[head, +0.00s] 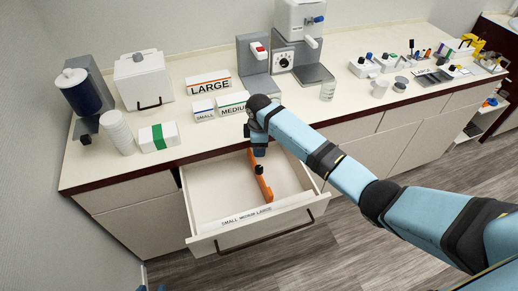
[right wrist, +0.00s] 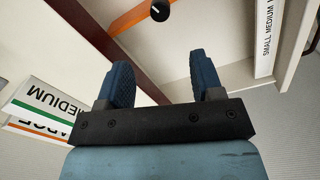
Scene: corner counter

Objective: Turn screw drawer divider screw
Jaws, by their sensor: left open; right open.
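The open drawer (head: 213,204) has an orange divider (head: 264,186) standing inside it. In the right wrist view the orange divider (right wrist: 128,20) crosses the top, with a round black screw (right wrist: 159,10) with a white mark on it. My right gripper (right wrist: 158,68) is open and empty. The screw appears beyond its fingertips, roughly in line with the gap, with no contact visible. In the head view my right arm reaches down over the divider's back end, and its fingers are mostly hidden. Only small blue tips of my left gripper (head: 151,288) show at the bottom edge, away from the drawer.
The drawer front carries a SMALL MEDIUM LARGE label (head: 246,215). On the counter above stand LARGE (head: 208,83), SMALL (head: 203,112) and MEDIUM (head: 233,104) boxes, a stack of cups (head: 117,132) and a coffee machine (head: 290,60). The floor before the drawer is clear.

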